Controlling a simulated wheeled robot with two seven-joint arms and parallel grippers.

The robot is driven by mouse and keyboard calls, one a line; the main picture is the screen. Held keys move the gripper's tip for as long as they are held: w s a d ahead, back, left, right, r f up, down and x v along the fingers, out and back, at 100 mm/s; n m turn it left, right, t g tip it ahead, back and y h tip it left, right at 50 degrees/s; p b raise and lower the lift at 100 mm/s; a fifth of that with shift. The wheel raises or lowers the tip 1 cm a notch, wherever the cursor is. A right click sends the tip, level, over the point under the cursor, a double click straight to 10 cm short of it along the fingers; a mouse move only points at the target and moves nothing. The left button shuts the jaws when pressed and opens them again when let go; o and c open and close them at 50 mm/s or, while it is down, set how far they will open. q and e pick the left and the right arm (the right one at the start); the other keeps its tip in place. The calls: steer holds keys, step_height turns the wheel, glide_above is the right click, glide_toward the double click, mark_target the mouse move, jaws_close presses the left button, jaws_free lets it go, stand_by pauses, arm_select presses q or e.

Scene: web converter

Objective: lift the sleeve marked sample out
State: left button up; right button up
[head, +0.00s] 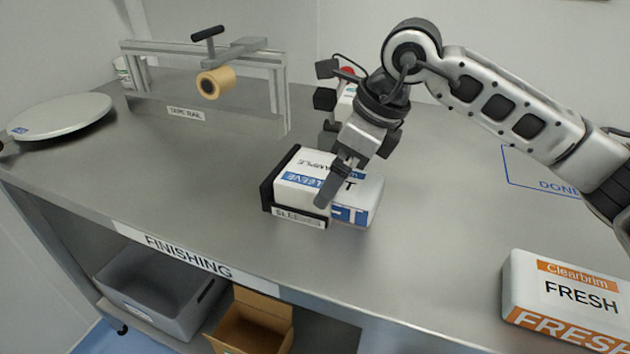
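The white sleeve marked SAMPLE (300,180), with a blue band, sits in a low black holder (267,191) near the middle of the bench. My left gripper is not in view.
A blue-outlined DONE area (522,178) lies at the right. A Clearbrim FRESH pack (570,292) is at the front right. A tape rail (190,93) with a tan roll (215,83) stands at back left, near a round white disc (62,116). The front middle bench is clear.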

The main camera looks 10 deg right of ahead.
steer(key=c, duration=0.6)
steer(key=shift+r, duration=0.1)
steer(key=shift+r, duration=0.1)
